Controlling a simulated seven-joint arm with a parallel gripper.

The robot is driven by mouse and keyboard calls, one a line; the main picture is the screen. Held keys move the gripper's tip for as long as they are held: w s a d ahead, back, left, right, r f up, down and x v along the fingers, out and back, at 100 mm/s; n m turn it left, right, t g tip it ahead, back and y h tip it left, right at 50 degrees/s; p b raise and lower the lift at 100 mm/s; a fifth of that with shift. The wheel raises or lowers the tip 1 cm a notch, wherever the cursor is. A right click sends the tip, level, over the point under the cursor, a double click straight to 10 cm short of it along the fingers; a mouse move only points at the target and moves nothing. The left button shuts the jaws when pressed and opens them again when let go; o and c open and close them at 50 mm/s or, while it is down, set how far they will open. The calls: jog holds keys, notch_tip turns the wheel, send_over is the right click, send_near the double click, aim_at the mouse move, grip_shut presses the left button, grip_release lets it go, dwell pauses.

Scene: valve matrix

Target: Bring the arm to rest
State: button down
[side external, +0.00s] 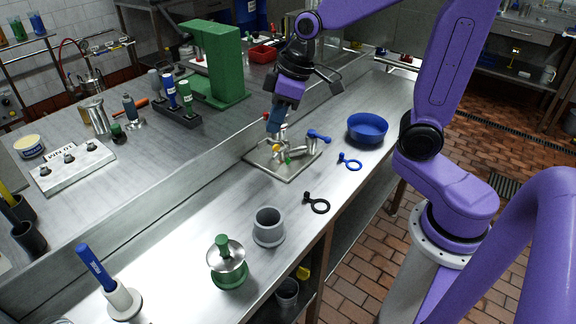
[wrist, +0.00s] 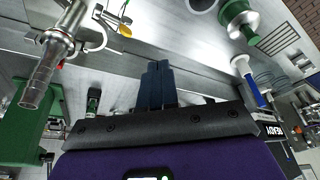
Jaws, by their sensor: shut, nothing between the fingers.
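My gripper (side external: 273,124) is shut and empty, its blue fingers pointing down just above the back left part of the valve plate (side external: 262,158). The plate carries steel valves and pipes with a blue handle (side external: 319,136), a yellow handle (side external: 286,159) and a small red part. The gripper hides part of the valves, and I cannot tell whether it touches any. In the wrist view the closed fingers (wrist: 157,85) have nothing between them. A steel pipe with a ribbed end (wrist: 38,82) and a yellow handle (wrist: 125,30) lie to their left.
On the bench stand a blue bowl (side external: 368,127), a blue ring tool (side external: 350,162), a black ring tool (side external: 317,204), a grey cup (side external: 268,226) and a green-based part (side external: 229,275). A raised ledge runs behind, with a green press (side external: 220,62). The bench between has clear patches.

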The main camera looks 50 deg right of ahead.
jog(key=s+f+n+g+h, duration=0.1)
jog(key=s+n, duration=0.1)
jog(key=s, duration=0.9)
jog(key=s+d+f+n+g+h, duration=0.1)
jog(key=s+f+n, duration=0.1)
jog(key=s, duration=0.9)
jog(key=shift+f+n+g, duration=0.15)
jog(key=shift+n+g, duration=0.15)
jog(key=shift+n, duration=0.2)
